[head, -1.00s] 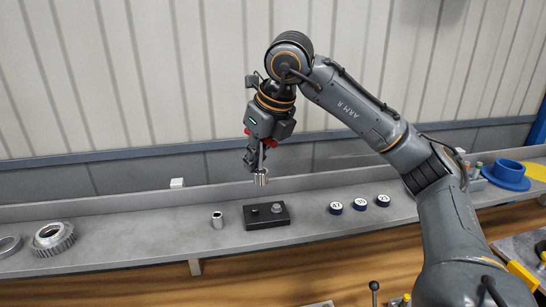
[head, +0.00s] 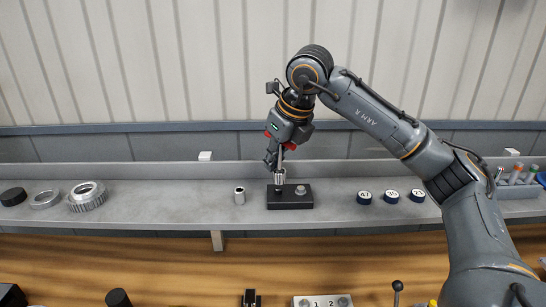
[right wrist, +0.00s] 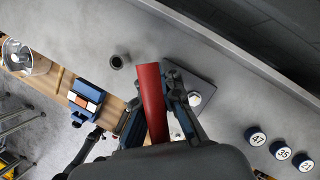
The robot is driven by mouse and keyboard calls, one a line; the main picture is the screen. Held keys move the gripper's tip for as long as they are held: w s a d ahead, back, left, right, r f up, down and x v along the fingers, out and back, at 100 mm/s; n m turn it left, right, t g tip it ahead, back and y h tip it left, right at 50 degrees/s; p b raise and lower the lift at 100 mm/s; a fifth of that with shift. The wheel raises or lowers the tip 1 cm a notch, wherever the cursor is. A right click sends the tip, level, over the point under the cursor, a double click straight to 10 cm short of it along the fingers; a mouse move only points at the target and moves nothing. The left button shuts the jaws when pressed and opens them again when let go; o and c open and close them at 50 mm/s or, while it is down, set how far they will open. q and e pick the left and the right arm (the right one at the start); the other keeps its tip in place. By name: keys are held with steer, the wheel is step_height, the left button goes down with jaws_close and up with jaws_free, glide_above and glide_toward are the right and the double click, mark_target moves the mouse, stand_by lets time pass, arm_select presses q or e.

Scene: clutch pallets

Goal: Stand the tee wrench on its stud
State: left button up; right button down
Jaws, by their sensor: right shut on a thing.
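My right gripper (head: 273,157) is shut on the tee wrench (head: 280,177) and holds it over the left part of a black block (head: 303,203) on the shelf. The wrench's silver socket points down, close above or at the left stud's place; I cannot tell whether they touch. In the right wrist view the wrench's red bar (right wrist: 152,100) lies between the fingers of my right gripper (right wrist: 156,88). A silver hex stud (head: 300,189) shows on the block's right part and in the wrist view (right wrist: 195,98). My left gripper is not in view.
A small silver sleeve (head: 240,196) stands left of the block. Numbered dark blue caps (head: 391,196) stand to its right. A toothed ring (head: 87,197) and other round parts lie far left. The shelf (head: 170,202) is clear between. A wall is behind.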

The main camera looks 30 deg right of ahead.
steer(key=shift+a, duration=0.1)
stand_by(0.5)
steer(key=shift+w, duration=0.1)
steer(key=shift+f, duration=0.15)
stand_by(0.6)
steer(key=shift+f+b, duration=0.45)
steer(key=shift+f+b, duration=0.7)
steer(key=shift+f, duration=0.15)
stand_by(0.3)
stand_by(0.4)
